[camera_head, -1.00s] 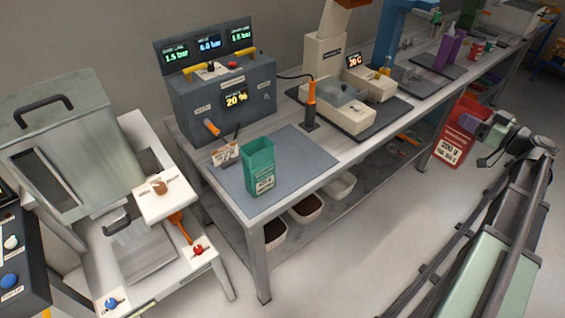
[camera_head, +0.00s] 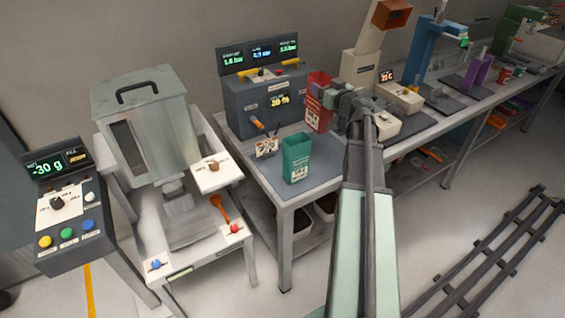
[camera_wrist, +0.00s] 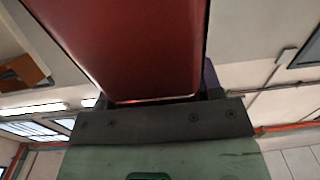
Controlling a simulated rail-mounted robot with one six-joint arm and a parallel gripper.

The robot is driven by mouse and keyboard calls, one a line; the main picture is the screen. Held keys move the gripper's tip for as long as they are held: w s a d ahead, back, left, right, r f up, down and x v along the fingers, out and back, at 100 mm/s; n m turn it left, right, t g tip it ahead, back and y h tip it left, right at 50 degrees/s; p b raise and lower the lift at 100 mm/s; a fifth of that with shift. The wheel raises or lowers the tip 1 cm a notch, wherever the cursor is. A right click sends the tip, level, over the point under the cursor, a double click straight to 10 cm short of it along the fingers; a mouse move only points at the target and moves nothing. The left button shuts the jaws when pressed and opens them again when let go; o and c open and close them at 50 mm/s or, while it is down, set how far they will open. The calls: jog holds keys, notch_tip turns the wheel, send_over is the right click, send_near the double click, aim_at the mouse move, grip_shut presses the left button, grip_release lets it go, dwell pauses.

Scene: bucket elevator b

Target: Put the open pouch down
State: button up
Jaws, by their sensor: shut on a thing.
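The red pouch (camera_head: 318,102) is upright, with a white printed label low on its front. My gripper (camera_head: 334,98) is shut on it from the right. In the head view it appears over the back right of the grey mat (camera_head: 325,170); I cannot tell whether its bottom touches the mat. In the wrist view the red pouch (camera_wrist: 125,40) fills the top middle, between the fingers of my gripper (camera_wrist: 165,100). A green pouch (camera_head: 296,160) stands upright on the mat, in front and to the left of the red one.
A dark grey machine (camera_head: 262,108) with lit displays stands behind the mat. A small label stand (camera_head: 267,147) is left of the green pouch. A beige device (camera_head: 398,105) stands right of my gripper. The mat's front right looks clear, partly hidden by my arm.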

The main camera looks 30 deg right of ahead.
jog(key=shift+s+d, duration=0.1)
jog(key=shift+d, duration=0.25)
jog(key=shift+d+f, duration=0.15)
jog(key=shift+f, duration=0.1)
notch_tip(320, 180, down, 20)
jog(key=b, duration=2)
jog(key=o, duration=0.7)
jog(key=shift+r, duration=0.1)
jog(key=shift+o, duration=0.2)
jog(key=s, duration=1.2)
jog(key=shift+r, duration=0.15)
